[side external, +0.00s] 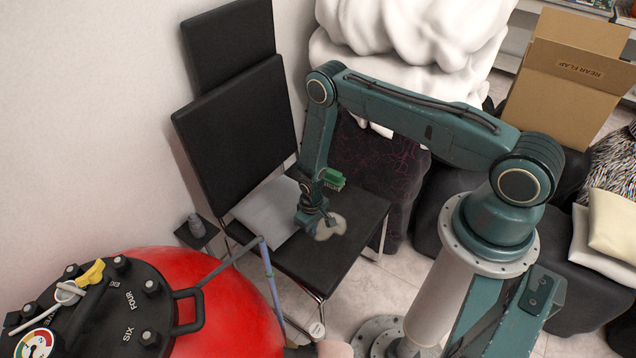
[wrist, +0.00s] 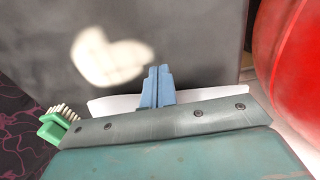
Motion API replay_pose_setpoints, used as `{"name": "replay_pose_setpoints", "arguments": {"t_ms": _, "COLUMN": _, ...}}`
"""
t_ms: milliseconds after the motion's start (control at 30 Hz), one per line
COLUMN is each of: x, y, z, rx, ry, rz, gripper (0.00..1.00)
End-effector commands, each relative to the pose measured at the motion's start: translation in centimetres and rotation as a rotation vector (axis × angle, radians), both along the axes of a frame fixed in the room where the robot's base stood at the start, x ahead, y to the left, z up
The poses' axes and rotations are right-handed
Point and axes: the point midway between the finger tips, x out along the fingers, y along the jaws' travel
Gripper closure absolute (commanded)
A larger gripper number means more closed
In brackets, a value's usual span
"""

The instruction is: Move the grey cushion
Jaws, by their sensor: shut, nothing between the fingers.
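The grey cushion (side external: 266,212) is a flat, pale grey square lying on the seat of a black chair, against the backrest. In the side view my gripper (side external: 320,226) is low over the seat, just right of the cushion. In the wrist view my gripper's blue fingers (wrist: 157,84) are shut together with nothing between them. A pale strip, which looks like the cushion's edge (wrist: 112,104), shows behind the gripper body, which hides most of it. I cannot tell whether the fingers touch the seat.
The black chair seat (side external: 362,213) carries a pale patch (side external: 333,227) by my gripper. The tall backrest (side external: 238,128) rises at the left. A red tank (side external: 235,315) stands in front, also at right in the wrist view (wrist: 295,75). A cardboard box (side external: 560,85) is far right.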

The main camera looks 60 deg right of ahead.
Motion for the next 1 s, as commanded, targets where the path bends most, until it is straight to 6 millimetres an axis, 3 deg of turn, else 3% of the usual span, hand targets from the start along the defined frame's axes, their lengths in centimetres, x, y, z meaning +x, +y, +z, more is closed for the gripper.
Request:
{"name": "replay_pose_setpoints", "arguments": {"t_ms": 533, "x": -0.1, "y": 0.0, "z": 6.9, "rx": 0.000, "ry": 0.001, "rz": 0.000, "gripper": 1.00}}
{"name": "replay_pose_setpoints", "arguments": {"t_ms": 1000, "x": -0.1, "y": 0.0, "z": 8.3, "rx": 0.000, "ry": 0.003, "rz": 0.000, "gripper": 1.00}}
